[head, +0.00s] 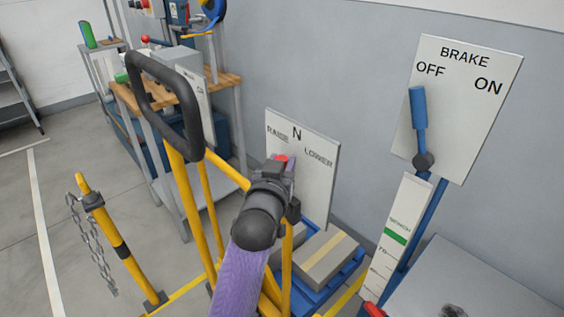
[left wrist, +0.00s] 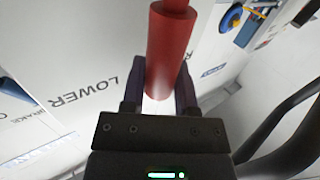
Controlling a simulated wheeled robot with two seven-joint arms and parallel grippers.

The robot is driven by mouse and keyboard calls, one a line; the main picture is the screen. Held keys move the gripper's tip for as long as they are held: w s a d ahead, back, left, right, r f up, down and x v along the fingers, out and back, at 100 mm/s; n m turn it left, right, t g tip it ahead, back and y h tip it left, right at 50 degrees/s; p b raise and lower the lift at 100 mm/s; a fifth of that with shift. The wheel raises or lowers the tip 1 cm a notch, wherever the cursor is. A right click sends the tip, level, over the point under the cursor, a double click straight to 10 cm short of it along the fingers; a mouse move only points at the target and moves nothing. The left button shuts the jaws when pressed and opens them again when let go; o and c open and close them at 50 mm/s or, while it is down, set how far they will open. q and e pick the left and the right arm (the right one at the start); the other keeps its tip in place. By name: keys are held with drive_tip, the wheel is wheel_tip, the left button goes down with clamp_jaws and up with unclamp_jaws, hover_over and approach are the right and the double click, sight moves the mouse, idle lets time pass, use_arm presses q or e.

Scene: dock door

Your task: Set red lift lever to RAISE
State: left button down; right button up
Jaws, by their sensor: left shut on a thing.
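The red lift lever (head: 281,158) shows as a small red end at the white lift panel (head: 314,190), below the RAISE and N labels. Which label it is set to is hard to tell, as my gripper and arm cover most of it. My left gripper (head: 286,172) is at the panel, shut on the lever. In the left wrist view the red lever (left wrist: 171,50) runs between the two dark fingers of my gripper (left wrist: 160,84), and LOWER is readable on the panel (left wrist: 60,65) to its left. My right gripper is not in view.
A blue brake lever (head: 418,110) points up near OFF on the brake panel (head: 470,120) at right. A black handle loop on yellow posts (head: 190,205) stands left of my arm. A cardboard box (head: 325,258) lies behind the gripper. A workbench (head: 182,97) is at the back.

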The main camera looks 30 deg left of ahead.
use_arm(q)
drive_tip(key=p, duration=0.1)
drive_tip(key=a+n+p, duration=0.1)
drive_tip(key=p, duration=0.1)
drive_tip(key=a+g+p, duration=0.1)
drive_tip(key=shift+w+a+r+n, duration=0.2)
drive_tip(key=shift+w+r+n, duration=0.05)
drive_tip(key=shift+w+n, duration=0.15)
drive_tip(key=a+p, duration=0.1)
drive_tip(key=a+f+n+g+h+p, duration=0.1)
drive_tip(key=p, duration=0.1)
drive_tip(key=shift+w+n, duration=0.3)
drive_tip(key=shift+w, duration=0.05)
drive_tip(key=shift+w+a+f+g, duration=0.1)
drive_tip(key=shift+a+f+g, duration=0.1)
drive_tip(key=shift+a+g, duration=0.1)
drive_tip(key=shift+a+f+n+h+p, duration=0.2)
drive_tip(key=shift+a+n+h+p, duration=0.1)
drive_tip(key=shift+n+p, duration=0.1)
drive_tip(key=shift+w+a+f+n+g+h, duration=0.3)
drive_tip(key=shift+a+f+n+g, duration=0.1)
drive_tip(key=shift+a+f, duration=0.1)
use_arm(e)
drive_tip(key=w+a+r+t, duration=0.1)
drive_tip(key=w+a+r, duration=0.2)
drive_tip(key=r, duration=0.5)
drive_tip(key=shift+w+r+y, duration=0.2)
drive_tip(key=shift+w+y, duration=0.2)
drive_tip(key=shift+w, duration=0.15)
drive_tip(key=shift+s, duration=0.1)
